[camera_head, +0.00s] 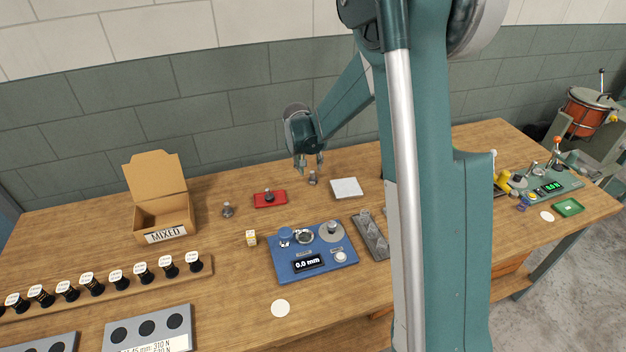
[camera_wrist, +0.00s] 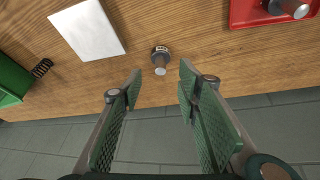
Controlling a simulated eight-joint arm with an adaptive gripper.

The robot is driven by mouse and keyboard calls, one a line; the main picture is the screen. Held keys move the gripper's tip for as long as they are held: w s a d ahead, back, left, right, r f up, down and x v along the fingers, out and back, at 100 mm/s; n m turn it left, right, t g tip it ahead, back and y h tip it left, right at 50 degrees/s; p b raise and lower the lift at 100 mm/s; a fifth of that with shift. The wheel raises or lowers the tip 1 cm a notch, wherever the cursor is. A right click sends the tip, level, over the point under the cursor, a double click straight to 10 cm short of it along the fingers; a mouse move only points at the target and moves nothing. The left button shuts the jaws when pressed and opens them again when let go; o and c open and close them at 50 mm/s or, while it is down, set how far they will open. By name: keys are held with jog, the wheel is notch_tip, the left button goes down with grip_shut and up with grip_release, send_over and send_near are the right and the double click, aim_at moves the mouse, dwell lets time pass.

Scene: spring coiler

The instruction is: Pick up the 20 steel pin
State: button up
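A small steel pin (camera_head: 312,178) stands on the wooden bench below my gripper (camera_head: 309,166). In the wrist view this pin (camera_wrist: 160,60) lies just beyond the gap between the fingertips (camera_wrist: 160,84), apart from both. My gripper is open and empty. A second pin (camera_head: 268,194) stands on a red tray (camera_head: 280,200), and its end also shows in the wrist view (camera_wrist: 296,8). A third pin (camera_head: 228,210) stands on the bench to the left. No size marking is legible on the pins, so I cannot tell which is the 20.
A white block (camera_head: 346,188) lies right of the near pin. A blue gauge (camera_head: 345,268) reading 0.0 mm, a yellow die-like cube (camera_head: 251,238) and an open MIXED box (camera_head: 163,212) stand around. A rack of black-capped items (camera_head: 110,288) is at left. My arm hides part of the bench.

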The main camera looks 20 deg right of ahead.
aim_at(312, 172)
jog(key=shift+x, duration=1.25)
jog(key=shift+f, duration=0.15)
jog(key=shift+b+x, duration=0.35)
jog(key=shift+x, duration=2.15)
jog(key=shift+w, duration=0.15)
jog(key=shift+c, duration=0.6)
jog(key=c, duration=0.7)
